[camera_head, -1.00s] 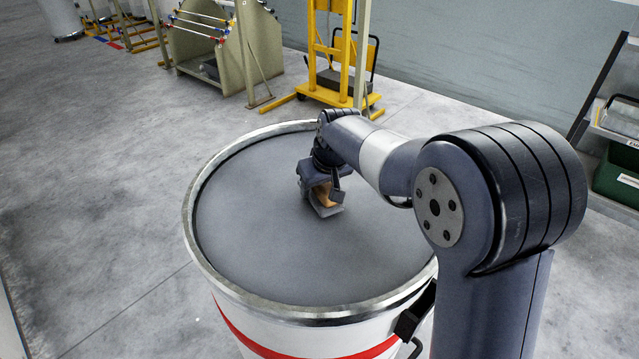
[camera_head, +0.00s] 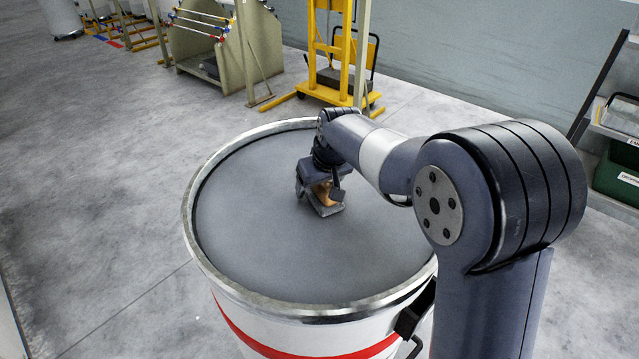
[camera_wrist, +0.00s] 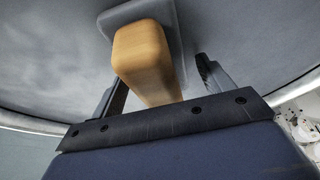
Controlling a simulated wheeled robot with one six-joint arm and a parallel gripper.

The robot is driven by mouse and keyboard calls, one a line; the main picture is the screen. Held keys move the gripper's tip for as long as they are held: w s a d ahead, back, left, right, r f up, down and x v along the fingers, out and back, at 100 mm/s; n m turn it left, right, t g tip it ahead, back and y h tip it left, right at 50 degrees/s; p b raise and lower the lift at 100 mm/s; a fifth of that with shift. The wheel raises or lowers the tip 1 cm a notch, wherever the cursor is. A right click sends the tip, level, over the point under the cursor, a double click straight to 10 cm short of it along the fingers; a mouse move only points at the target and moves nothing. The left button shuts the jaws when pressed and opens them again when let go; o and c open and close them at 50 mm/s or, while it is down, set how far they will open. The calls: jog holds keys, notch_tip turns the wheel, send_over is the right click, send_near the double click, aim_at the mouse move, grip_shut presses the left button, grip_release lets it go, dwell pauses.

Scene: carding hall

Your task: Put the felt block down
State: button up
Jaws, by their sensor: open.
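The felt block has an orange-tan wooden grip (camera_wrist: 145,60) on a grey felt base (camera_wrist: 172,22). In the head view the felt block (camera_head: 327,208) sits on the grey top of a large white drum (camera_head: 245,292), right of its middle. My gripper (camera_head: 321,192) is above the block, pointing down, with its jaws open. In the wrist view the fingers of my gripper (camera_wrist: 160,82) stand apart on either side of the wooden grip, with gaps visible. Part of the block is hidden by my gripper in the head view.
The drum has a raised metal rim and a red band. Its grey top is otherwise clear. Behind it stand a yellow lifting frame (camera_head: 335,85) and a beige rack (camera_head: 255,50). A shelf with a green bin (camera_head: 617,172) is at the right. The floor at left is free.

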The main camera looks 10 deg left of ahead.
jog(key=b+v, duration=0.2)
jog(key=v, duration=0.8)
jog(key=shift+s+a+r, duration=0.1)
jog(key=shift+r, duration=0.35)
jog(key=p+x, duration=0.2)
jog(key=x, duration=0.9)
jog(key=shift+d+r, duration=0.2)
jog(key=shift+r, duration=0.3)
